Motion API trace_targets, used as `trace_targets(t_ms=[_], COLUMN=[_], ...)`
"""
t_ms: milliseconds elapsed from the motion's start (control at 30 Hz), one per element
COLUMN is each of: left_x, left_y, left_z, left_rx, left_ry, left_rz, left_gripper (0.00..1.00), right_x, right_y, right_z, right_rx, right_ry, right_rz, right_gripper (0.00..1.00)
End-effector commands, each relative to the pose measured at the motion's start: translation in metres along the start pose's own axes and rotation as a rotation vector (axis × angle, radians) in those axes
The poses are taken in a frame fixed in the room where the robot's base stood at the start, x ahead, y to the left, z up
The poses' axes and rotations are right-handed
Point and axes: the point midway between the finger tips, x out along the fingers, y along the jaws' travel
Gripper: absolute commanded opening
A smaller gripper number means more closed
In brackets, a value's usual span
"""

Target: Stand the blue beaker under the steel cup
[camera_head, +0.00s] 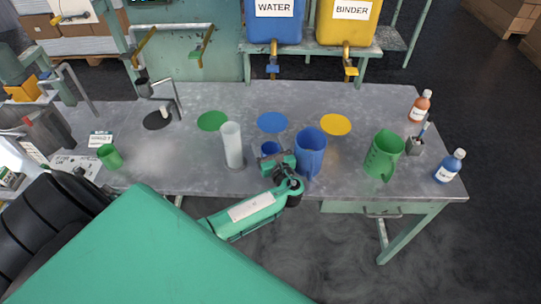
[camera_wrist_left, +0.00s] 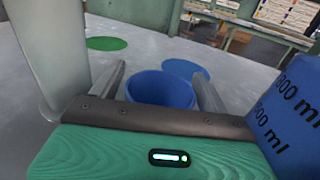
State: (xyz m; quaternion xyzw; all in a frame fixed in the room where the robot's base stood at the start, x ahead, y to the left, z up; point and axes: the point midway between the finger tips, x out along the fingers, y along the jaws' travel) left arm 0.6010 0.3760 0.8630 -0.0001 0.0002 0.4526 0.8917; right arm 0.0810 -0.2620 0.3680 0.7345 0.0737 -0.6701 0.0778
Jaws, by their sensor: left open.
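A small blue beaker (camera_head: 269,148) stands upright on the grey bench, left of a taller blue measuring jug (camera_head: 311,152). My left gripper (camera_head: 274,161) is at the near side of the small beaker and partly hides it. In the left wrist view the beaker (camera_wrist_left: 162,90) sits between the two open fingers of the gripper (camera_wrist_left: 160,78). I cannot tell whether either finger touches it. A small dark steel cup (camera_head: 142,88) is at the pipework on the left, above and beside a black disc (camera_head: 157,120). My right gripper is not in view.
A clear cylinder (camera_head: 232,146) stands close left of the gripper; the marked jug (camera_wrist_left: 290,110) is close right. A green jug (camera_head: 384,154), bottles (camera_head: 449,165) and a small green beaker (camera_head: 109,156) stand farther off. Green, blue and yellow discs lie behind. The bench between cylinder and black disc is mostly clear.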

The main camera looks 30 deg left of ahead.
Motion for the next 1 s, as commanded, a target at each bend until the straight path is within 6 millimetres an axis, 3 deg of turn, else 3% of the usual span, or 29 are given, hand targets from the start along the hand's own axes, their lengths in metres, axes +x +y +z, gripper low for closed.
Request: trace_targets(t_ms=[167, 400, 500, 767, 1000], left_x=[0.000, 0.000, 0.000, 0.000, 0.000], left_y=[0.000, 0.000, 0.000, 0.000, 0.000], left_z=[-0.001, -0.001, -0.001, 0.001, 0.022], left_rx=[0.000, 0.000, 0.000, -0.001, -0.003], left_ry=[0.001, 0.001, 0.000, 0.000, 0.000], left_rz=[0.000, 0.000, 0.000, 0.000, 0.000], left_gripper=[0.77, 0.34, 0.26, 0.26, 0.26], right_x=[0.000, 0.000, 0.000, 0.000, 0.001], right_y=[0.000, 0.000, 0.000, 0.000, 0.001], right_z=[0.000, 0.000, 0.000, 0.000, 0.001], right_rx=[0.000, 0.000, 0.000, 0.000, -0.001], right_ry=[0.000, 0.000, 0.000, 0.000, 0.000], right_rz=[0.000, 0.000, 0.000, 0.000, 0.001], right_gripper=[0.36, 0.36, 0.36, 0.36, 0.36])
